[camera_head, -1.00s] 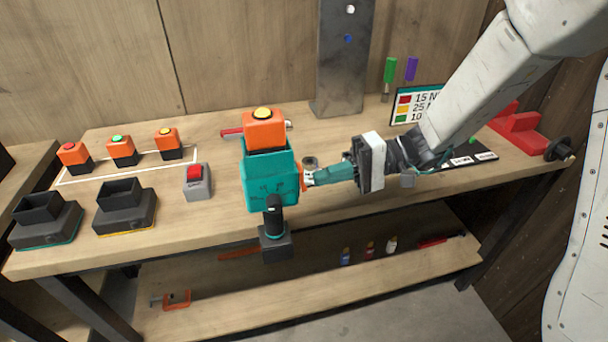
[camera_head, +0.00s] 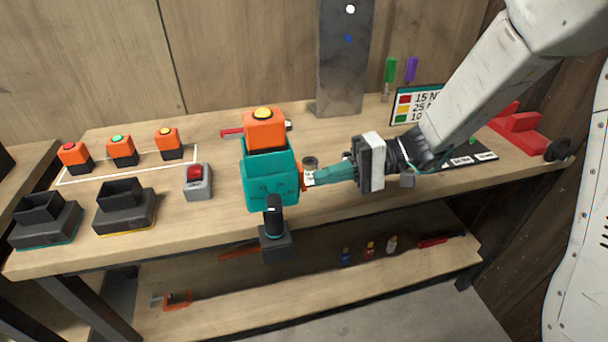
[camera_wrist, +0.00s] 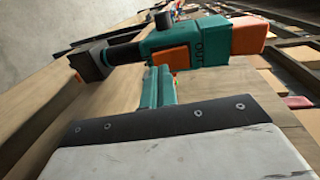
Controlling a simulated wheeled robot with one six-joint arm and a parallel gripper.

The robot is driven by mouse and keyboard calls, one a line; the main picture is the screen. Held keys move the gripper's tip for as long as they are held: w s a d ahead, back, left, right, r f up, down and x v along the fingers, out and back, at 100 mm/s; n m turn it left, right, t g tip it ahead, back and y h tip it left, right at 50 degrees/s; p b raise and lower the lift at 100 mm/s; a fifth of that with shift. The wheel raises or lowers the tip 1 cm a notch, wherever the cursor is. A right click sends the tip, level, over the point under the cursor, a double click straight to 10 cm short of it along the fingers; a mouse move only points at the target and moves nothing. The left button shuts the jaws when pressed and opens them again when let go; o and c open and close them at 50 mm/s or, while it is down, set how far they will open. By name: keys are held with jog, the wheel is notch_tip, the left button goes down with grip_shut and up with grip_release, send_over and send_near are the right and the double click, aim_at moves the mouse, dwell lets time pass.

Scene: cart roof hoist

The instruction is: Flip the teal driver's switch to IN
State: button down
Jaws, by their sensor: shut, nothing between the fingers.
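The teal driver (camera_head: 270,185) stands upright near the bench's front edge, its black nose pointing toward me and its orange battery with a yellow top above the teal body. In the wrist view the driver (camera_wrist: 212,55) lies sideways, with "OUT" lettered on its teal side and an orange piece (camera_wrist: 170,57) beside the lettering. My gripper (camera_head: 311,178) is shut and empty at the driver's right side. Its teal fingers (camera_wrist: 158,72) end right at the orange piece; I cannot tell whether they touch it. In the head view only a sliver of orange shows there.
A grey box with a red rocker (camera_head: 197,182) stands left of the driver. Two black docks (camera_head: 125,205) and several orange batteries (camera_head: 121,148) stand farther left. A metal post (camera_head: 342,70) rises behind. A colour chart (camera_head: 418,102) and red stand (camera_head: 510,125) are at right.

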jog(key=shift+x, duration=1)
dwell(1.0)
jog(key=v, duration=0.7)
dwell(0.5)
dwell(0.4)
